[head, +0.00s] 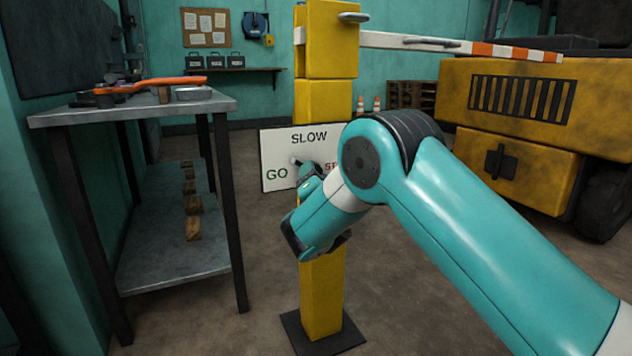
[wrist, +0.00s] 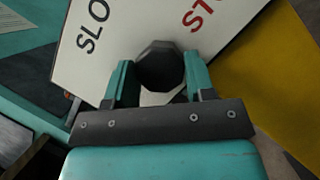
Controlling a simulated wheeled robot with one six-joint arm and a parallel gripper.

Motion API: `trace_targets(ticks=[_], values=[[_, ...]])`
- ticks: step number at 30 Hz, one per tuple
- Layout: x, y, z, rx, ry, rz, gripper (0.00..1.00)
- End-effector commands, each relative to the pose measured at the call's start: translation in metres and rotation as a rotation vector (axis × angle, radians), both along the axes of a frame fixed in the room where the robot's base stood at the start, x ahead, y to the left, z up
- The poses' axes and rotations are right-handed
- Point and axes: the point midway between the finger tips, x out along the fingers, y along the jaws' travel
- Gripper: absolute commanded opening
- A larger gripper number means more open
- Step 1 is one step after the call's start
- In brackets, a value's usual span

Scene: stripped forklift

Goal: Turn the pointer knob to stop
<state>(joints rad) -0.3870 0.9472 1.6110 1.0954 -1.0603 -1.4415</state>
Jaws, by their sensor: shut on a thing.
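A white sign board (head: 276,150) carries the words SLOW at the top, GO at the left and a partly hidden red word at the right. It also fills the upper part of the wrist view (wrist: 130,28). The dark, faceted pointer knob (wrist: 161,64) stands in front of the board, between the two teal fingers of my gripper (wrist: 159,78). The gripper is shut on the knob. In the head view my gripper (head: 308,178) is at the board's middle, and my arm hides much of the knob and the red word. I cannot tell which word the pointer faces.
The board is on a yellow post (head: 322,290) with a dark base plate. A steel workbench (head: 140,110) with an orange-handled tool stands at the left. A yellow forklift body (head: 510,140) is at the right. A striped barrier arm (head: 450,46) extends above. Floor is clear between bench and post.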

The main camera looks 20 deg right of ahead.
Motion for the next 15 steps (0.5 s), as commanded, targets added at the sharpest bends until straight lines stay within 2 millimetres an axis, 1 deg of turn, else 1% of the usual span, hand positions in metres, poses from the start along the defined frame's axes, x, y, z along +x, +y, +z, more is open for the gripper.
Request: trace_targets(ticks=[15], values=[[-0.0003, 0.0010, 0.0054, 0.483, 0.082, 0.000, 0.26]])
